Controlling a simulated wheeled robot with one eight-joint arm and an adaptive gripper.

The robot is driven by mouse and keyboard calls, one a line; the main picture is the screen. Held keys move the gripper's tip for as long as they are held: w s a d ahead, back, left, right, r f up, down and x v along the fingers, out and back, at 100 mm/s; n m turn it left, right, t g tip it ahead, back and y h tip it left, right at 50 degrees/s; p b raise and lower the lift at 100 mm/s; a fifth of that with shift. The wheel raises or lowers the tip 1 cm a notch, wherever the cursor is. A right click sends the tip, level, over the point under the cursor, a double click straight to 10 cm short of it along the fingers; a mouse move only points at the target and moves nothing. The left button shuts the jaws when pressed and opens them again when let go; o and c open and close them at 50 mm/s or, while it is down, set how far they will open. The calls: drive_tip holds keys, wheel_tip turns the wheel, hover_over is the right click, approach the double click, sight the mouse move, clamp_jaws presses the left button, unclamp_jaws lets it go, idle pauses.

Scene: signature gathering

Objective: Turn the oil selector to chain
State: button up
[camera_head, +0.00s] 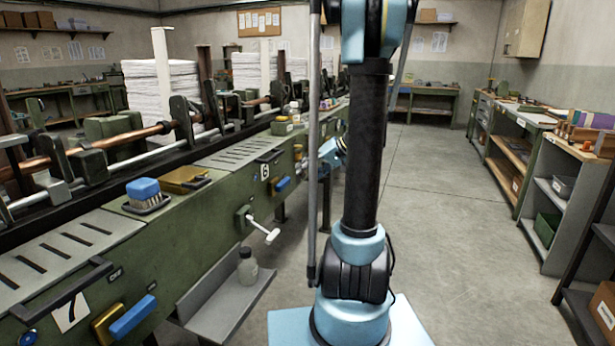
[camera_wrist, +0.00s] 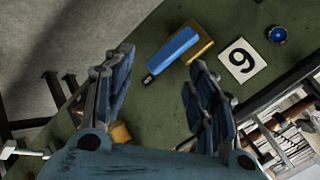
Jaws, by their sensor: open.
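I cannot tell for sure which control is the oil selector; no chain label is readable. In the wrist view a blue lever (camera_wrist: 172,50) on a brass plate (camera_wrist: 198,42) sits on the green machine panel, beyond and between my open fingers. My gripper (camera_wrist: 162,58) is open and empty, its right finger close to the lever in the picture; contact is not clear. In the head view my gripper (camera_head: 335,152) is beside the machine, partly hidden by my arm. A white T-handle (camera_head: 262,228) sticks out of the panel.
A number card (camera_wrist: 242,60) and blue knob (camera_wrist: 277,34) are right of the lever. In the head view, another blue lever (camera_head: 132,317) is at station 7. A shelf (camera_head: 225,308) with a grey bottle (camera_head: 247,267) juts out below. The aisle floor (camera_head: 440,210) is clear.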

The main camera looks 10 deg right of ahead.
drive_tip(key=w+d+f+n+t+y, duration=0.1)
drive_tip(key=w+d+f+t+y, duration=0.15)
drive_tip(key=w+d, duration=0.7)
drive_tip(key=w+d+f+n+t+y, duration=0.1)
drive_tip(key=w+d+f+t+y, duration=0.25)
drive_tip(key=w+d+f, duration=0.45)
drive_tip(key=s+x, duration=0.1)
drive_tip(key=x, duration=1.5)
drive_tip(key=shift+a+f+g, duration=0.15)
drive_tip(key=shift+a+g, duration=0.2)
drive_tip(key=shift+g, duration=0.05)
drive_tip(key=shift+s, duration=0.15)
drive_tip(key=c, duration=1.1)
